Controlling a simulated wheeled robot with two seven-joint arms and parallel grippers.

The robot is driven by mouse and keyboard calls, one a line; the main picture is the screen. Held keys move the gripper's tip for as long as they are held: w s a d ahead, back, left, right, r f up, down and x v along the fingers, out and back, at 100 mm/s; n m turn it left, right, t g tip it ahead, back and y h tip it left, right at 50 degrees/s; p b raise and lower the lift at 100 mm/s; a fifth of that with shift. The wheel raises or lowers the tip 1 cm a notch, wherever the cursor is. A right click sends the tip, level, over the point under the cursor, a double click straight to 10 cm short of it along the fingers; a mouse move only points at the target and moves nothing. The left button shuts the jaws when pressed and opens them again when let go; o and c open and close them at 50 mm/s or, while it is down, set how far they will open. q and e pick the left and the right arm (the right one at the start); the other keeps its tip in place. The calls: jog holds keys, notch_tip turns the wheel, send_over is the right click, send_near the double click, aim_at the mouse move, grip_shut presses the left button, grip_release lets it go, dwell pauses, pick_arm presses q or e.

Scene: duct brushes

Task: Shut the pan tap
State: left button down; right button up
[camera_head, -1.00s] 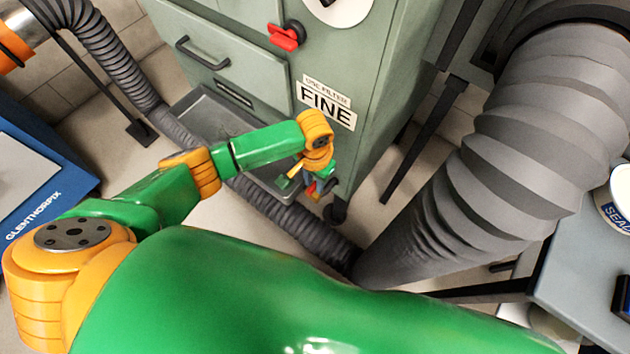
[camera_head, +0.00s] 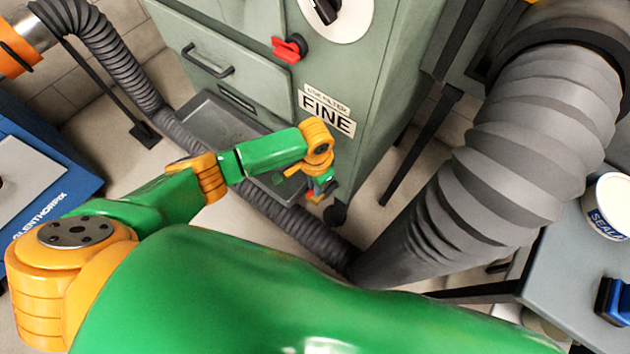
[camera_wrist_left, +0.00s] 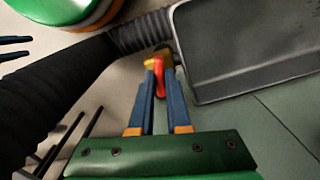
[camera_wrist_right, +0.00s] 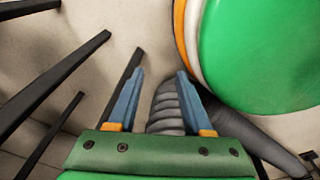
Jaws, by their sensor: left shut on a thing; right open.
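The pan tap has a red lever (camera_wrist_left: 161,80) and a yellow body (camera_wrist_left: 155,59). In the left wrist view the red lever lies between the two blue fingers of my left gripper (camera_wrist_left: 159,76), which is shut on it. In the head view my left gripper (camera_head: 320,188) is low at the cabinet's front corner, beside the grey pan (camera_head: 205,112), and the tap is mostly hidden there. My right gripper (camera_wrist_right: 160,76) is open and empty in the right wrist view, with floor and a grey hose beyond it.
The green cabinet (camera_head: 345,60) stands behind the tap, with a red knob (camera_head: 290,47) and a FINE label (camera_head: 326,112). A ribbed hose (camera_head: 285,215) runs along the floor close by. A thick grey duct (camera_head: 500,170) fills the right side. A bench (camera_head: 570,265) stands at far right.

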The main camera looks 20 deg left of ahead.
pick_arm(q)
jog(key=shift+r+m+p, duration=0.2)
jog(key=shift+m+p, duration=0.3)
jog(key=shift+m, duration=0.4)
jog(key=shift+m+p, duration=0.35)
jog(key=shift+m, duration=0.55)
jog(key=m+p, duration=0.1)
jog(key=m, duration=0.2)
jog(key=shift+f+m, duration=0.1)
jog(key=shift+m, duration=0.2)
jog(key=m, duration=0.3)
jog(key=shift+m, duration=0.3)
jog(key=shift+f+m+p, duration=0.1)
jog(key=shift+m+p, duration=0.2)
jog(key=shift+m, duration=1.8)
pick_arm(e)
jog(key=shift+g, duration=0.3)
jog(key=shift+s+a+r, duration=0.25)
jog(key=shift+s+r, duration=0.15)
jog(key=shift+r, duration=0.2)
jog(key=shift+s+a+r, duration=0.2)
jog(key=shift+s+r, duration=0.15)
jog(key=shift+r, duration=0.3)
jog(key=shift+s+a+r, duration=0.25)
jog(key=shift+s+r, duration=0.15)
jog(key=shift+r, duration=0.2)
pick_arm(q)
jog(key=shift+d, duration=0.1)
jog(key=c, duration=1.2)
grip_release()
